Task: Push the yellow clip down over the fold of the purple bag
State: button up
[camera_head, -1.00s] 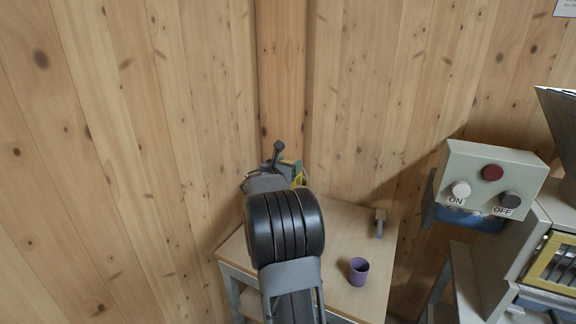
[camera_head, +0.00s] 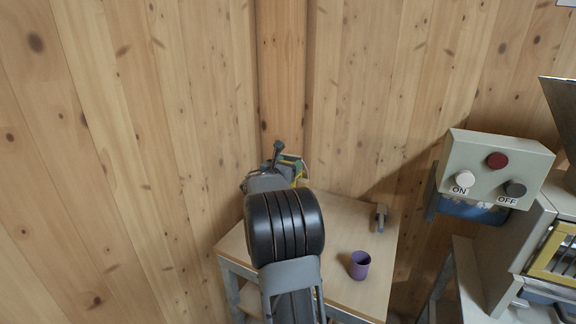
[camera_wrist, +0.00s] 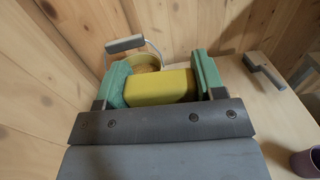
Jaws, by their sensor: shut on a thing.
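My gripper (camera_wrist: 163,75) has green-padded fingers and is shut on a yellow block-like piece, which looks like the yellow clip (camera_wrist: 160,90), in the wrist view. The clip lies crosswise between the two fingers. In the head view, my arm hides most of the gripper, and only green and yellow bits (camera_head: 292,168) show beyond it, at the table's far left corner. I see no purple bag in either view. The only purple thing is a cup (camera_head: 360,265) on the table, and its edge also shows in the wrist view (camera_wrist: 308,160).
A yellow bucket (camera_wrist: 146,59) with a wire handle and grey grip stands just beyond the clip. A grey tool (camera_head: 381,217) lies on the wooden table (camera_head: 340,222). Wooden walls close in behind. A control box (camera_head: 497,165) with ON and OFF buttons is at right.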

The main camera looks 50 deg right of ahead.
jog(key=o, duration=1)
jog(key=shift+c, duration=0.2)
jog(key=shift+r, duration=0.15)
jog(key=shift+r+p, duration=2.4)
jog(key=shift+r, duration=1)
jog(key=s+a+f+m+y, duration=0.4)
jog(key=s+a+m+y, duration=0.2)
jog(key=a, duration=0.8)
jog(key=s+a+f+m+y, duration=0.5)
jog(key=s+a+m, duration=0.1)
jog(key=a, duration=0.7)
jog(key=s+a+f+m+y, duration=0.5)
jog(key=a+m, duration=0.3)
jog(key=a, duration=0.6)
jog(key=shift+s+a+m+g+y, duration=0.35)
jog(key=shift+s+y, duration=0.25)
jog(key=shift+y, duration=0.2)
